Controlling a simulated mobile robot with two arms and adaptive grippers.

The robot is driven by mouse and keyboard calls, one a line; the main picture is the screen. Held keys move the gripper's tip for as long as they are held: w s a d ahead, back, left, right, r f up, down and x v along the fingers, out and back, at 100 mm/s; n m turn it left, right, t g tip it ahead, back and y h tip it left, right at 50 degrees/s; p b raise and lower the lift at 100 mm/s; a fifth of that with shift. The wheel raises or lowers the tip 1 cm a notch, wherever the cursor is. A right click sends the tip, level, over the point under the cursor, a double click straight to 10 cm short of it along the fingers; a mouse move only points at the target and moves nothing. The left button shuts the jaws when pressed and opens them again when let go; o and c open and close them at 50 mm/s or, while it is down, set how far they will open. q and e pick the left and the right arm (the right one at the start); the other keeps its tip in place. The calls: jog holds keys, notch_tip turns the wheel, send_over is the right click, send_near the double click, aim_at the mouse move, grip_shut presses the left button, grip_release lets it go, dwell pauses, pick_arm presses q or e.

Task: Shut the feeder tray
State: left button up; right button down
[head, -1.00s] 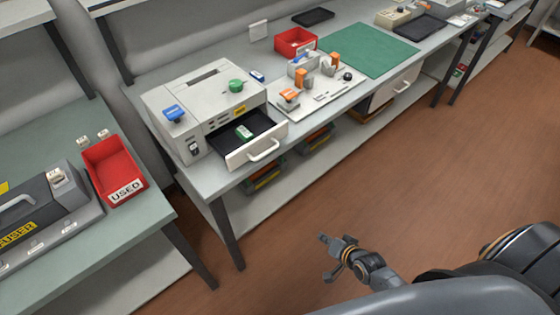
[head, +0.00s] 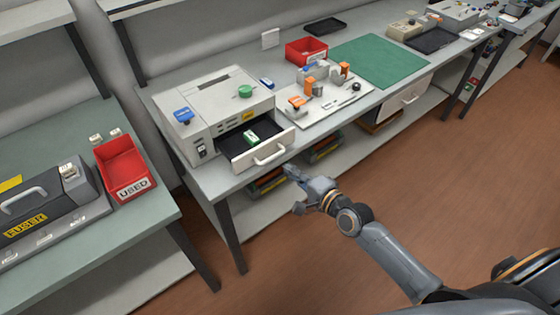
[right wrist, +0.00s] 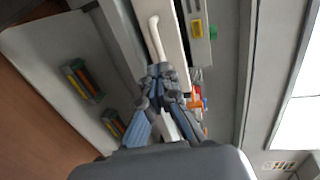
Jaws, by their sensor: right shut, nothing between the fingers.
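The feeder tray (head: 258,155) is a black-lined drawer with a white front, pulled out of the grey feeder unit (head: 215,104). A small green and white item (head: 251,138) lies inside it. The white bar handle (head: 270,156) is on the tray front; it also shows in the right wrist view (right wrist: 156,38). My right gripper (head: 300,188) is shut and empty, in front of and slightly below the tray front, apart from the handle in the head view. In the right wrist view its fingertips (right wrist: 162,70) are just below the handle's end. My left gripper is not in view.
Right of the unit, a white fixture board (head: 325,103) with orange parts, a red bin (head: 306,50) and a green mat (head: 381,60) are on the bench. A red USED bin (head: 125,168) is on the left bench. The floor (head: 440,180) in front is clear.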

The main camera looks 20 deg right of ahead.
send_near(256, 141)
jog(key=shift+s+d+f, duration=0.3)
jog(key=shift+s+f, duration=0.35)
jog(key=shift+s, duration=0.3)
jog(key=b+x, duration=0.1)
jog(key=x, duration=0.2)
jog(key=r+b+x, duration=0.1)
jog(key=x, duration=0.3)
jog(key=r+b+x, duration=0.1)
jog(key=b+x, duration=0.1)
jog(key=x, duration=0.2)
jog(key=shift+w+f, duration=0.1)
jog(key=shift+w, duration=0.3)
jog(key=shift+w+r, duration=0.1)
jog(key=shift+r, duration=0.3)
jog(key=shift+r, duration=0.1)
